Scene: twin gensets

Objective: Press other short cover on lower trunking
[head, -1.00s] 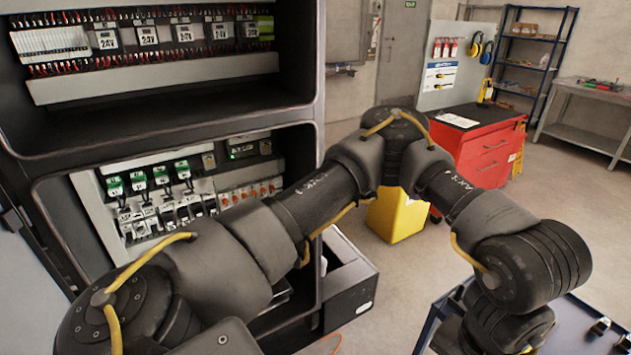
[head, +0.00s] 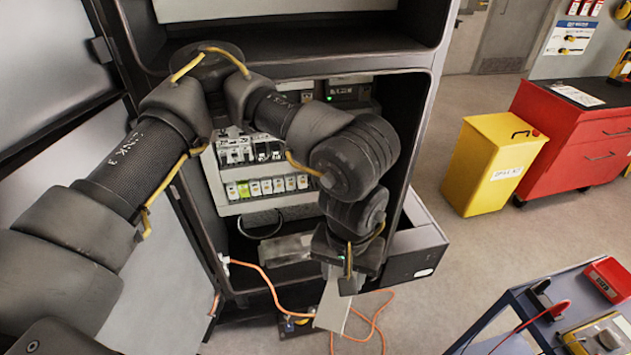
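My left arm comes in from the left and bends down in front of the open cabinet. My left gripper (head: 343,288) points down near the cabinet's lower front edge. It appears shut on a flat pale plate (head: 331,312), which looks like a short cover and hangs tilted below the fingers. A pale grey strip (head: 268,202) runs under the lower row of modules; it may be the lower trunking. My forearm and wrist hide its right end and part of the cabinet inside. My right gripper is not in view.
A pale piece (head: 286,248) lies in the cabinet bottom. An orange cable (head: 268,283) runs to the floor by a small device (head: 295,324). The open drawer-like box (head: 415,250) juts out right. A blue cart (head: 520,285), yellow bin (head: 490,165) and red cabinet (head: 575,140) stand right.

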